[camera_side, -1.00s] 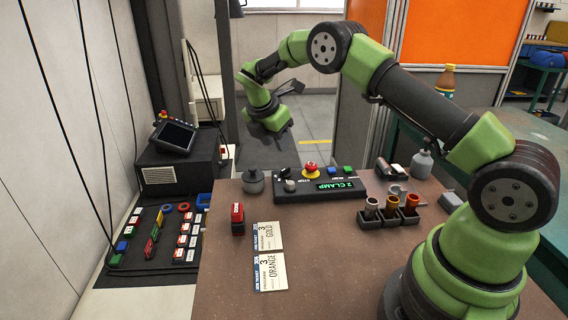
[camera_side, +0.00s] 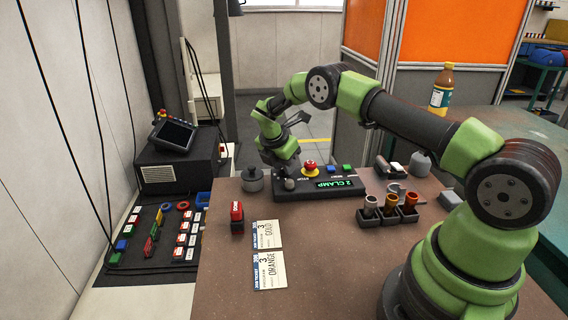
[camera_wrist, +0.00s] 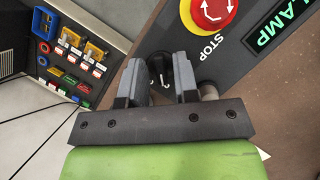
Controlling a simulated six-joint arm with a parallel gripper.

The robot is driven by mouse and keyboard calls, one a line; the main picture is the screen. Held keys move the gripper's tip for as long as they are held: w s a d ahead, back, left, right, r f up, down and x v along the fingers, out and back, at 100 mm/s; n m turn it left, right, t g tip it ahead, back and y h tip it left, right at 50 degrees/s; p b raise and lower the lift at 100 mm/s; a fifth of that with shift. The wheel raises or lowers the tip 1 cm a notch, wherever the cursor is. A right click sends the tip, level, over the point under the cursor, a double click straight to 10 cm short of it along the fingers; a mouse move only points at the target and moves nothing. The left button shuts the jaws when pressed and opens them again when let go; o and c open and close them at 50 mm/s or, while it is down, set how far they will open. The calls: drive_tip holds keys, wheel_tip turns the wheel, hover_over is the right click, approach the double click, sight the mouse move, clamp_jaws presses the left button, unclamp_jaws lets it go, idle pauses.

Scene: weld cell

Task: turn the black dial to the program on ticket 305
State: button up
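The control box (camera_side: 318,187) stands at the table's far edge, and its green display (camera_side: 335,184) reads "2 CLAMP". The black dial (camera_wrist: 183,70) shows in the wrist view between my fingers, closer to the right one. My gripper (camera_wrist: 159,76) is open around it, with a gap at the left; contact is unclear. In the side view my gripper (camera_side: 283,170) is down at the box's left end and hides the dial. Two paper tickets lie on the table: one reads "3 GOLD" (camera_side: 267,235), the other "3 ORANGE" (camera_side: 270,270). Their ticket numbers are too small to read.
A red stop button (camera_side: 310,167) sits right beside my gripper, and a grey knob (camera_side: 290,184) in front. A dark round pot (camera_side: 252,180) stands left of the box. A red stamp (camera_side: 237,216) and a holder with cups (camera_side: 390,214) stand nearer. The front table is clear.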

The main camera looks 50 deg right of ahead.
clamp_jaws()
drive_tip(key=m, duration=0.1)
drive_tip(key=m+g, duration=0.1)
drive_tip(key=m, duration=0.1)
drive_tip(key=shift+w+d+m, duration=0.15)
drive_tip(key=shift+d+m, duration=0.1)
drive_tip(key=shift+m, duration=0.05)
drive_tip(key=shift+s+a+f+m+g, duration=0.1)
drive_tip(key=shift+s+m+g, duration=0.15)
drive_tip(key=shift+m+g, duration=0.2)
drive_tip(key=shift+o, duration=1.3)
unclamp_jaws()
drive_tip(key=shift+a, duration=0.1)
